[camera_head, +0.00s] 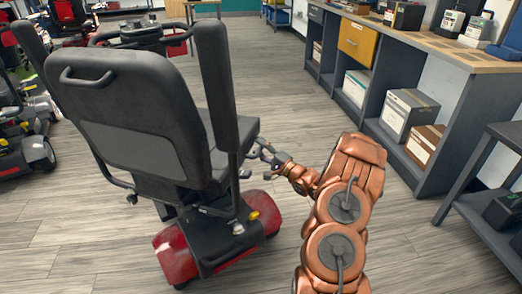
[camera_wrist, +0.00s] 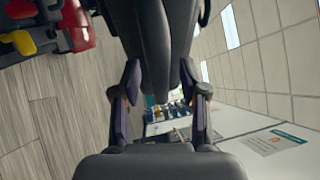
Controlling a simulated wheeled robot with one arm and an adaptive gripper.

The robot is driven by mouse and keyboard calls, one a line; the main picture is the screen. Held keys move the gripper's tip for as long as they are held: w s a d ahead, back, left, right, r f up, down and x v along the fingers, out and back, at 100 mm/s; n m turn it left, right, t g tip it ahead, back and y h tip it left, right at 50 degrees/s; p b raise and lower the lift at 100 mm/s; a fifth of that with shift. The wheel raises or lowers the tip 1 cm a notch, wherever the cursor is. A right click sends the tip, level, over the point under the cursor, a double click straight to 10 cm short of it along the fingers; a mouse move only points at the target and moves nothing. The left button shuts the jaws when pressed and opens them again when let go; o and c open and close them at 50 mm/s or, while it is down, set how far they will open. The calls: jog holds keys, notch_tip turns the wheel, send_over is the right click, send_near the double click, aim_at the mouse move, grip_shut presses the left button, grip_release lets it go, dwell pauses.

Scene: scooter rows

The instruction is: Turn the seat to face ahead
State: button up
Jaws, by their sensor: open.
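The scooter seat (camera_head: 125,115) is dark grey with a tall backrest, seen from behind and slightly to its right in the head view. Its armrests (camera_head: 217,85) stand raised at both sides. The seat sits on a post above a red scooter base (camera_head: 175,255). A yellow lever (camera_head: 254,215) shows low on the right. My gripper (camera_head: 262,149) is open beside the seat's right side. In the wrist view, its fingers (camera_wrist: 160,82) are spread towards a dark seat part (camera_wrist: 155,35); I cannot tell whether they touch it. The red base and yellow part (camera_wrist: 20,42) show top left.
The scooter's tiller (camera_head: 140,33) stands beyond the backrest. A long bench (camera_head: 440,45) with grey shelves, boxes and a yellow drawer (camera_head: 357,40) runs along the right. Other scooters (camera_head: 25,130) stand at the left. The floor between scooter and bench is clear.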

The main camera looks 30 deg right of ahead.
jog(key=shift+c, duration=0.4)
grip_shut()
